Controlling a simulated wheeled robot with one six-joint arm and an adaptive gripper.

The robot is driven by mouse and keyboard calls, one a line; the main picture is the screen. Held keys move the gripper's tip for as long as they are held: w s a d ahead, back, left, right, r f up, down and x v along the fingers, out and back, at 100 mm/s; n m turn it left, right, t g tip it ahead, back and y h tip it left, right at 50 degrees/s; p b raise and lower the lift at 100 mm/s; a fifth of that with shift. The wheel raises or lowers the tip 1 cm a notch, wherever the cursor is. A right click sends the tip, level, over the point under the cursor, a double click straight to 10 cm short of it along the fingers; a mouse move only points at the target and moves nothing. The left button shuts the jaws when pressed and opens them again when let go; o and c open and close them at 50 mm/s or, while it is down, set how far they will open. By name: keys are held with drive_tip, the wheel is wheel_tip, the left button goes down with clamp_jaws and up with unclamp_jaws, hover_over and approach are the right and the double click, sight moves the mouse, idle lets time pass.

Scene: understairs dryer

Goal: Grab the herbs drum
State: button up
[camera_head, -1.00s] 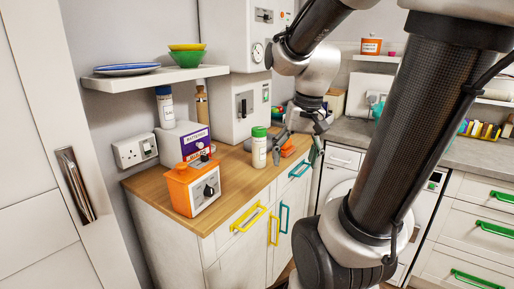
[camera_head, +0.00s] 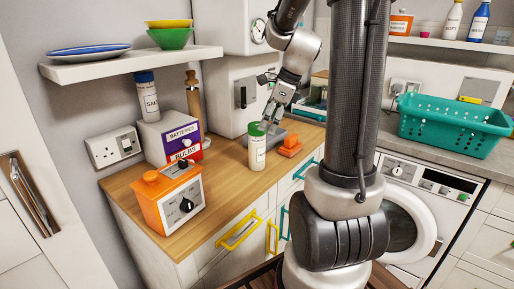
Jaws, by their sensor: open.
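The herbs drum is most likely the white cylinder with a green lid (camera_head: 257,147), standing upright on the wooden worktop (camera_head: 225,179). Its label is too small to read. My gripper (camera_head: 271,121) is open and points downward just behind and to the right of the green lid. The lid partly overlaps the fingers in the picture. I cannot tell whether they touch the drum.
An orange appliance (camera_head: 169,199) and a purple-and-white box (camera_head: 172,137) stand left of the drum. An orange object (camera_head: 290,146) lies close right of the drum. A shelf (camera_head: 130,64) overhangs the left side.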

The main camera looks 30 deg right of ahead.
sight(256, 136)
drive_tip(key=w+a+f+m, duration=0.1)
drive_tip(key=f, duration=0.1)
drive_tip(key=w+f, duration=0.1)
drive_tip(key=f, duration=0.1)
drive_tip(key=w+a+f+m, duration=0.1)
drive_tip(key=f, duration=0.1)
drive_tip(key=shift+w+a+f+m, duration=0.2)
drive_tip(key=shift+a+f+m, duration=0.1)
drive_tip(key=shift+f, duration=0.05)
drive_tip(key=c, duration=1.6)
drive_tip(key=shift+r, duration=0.1)
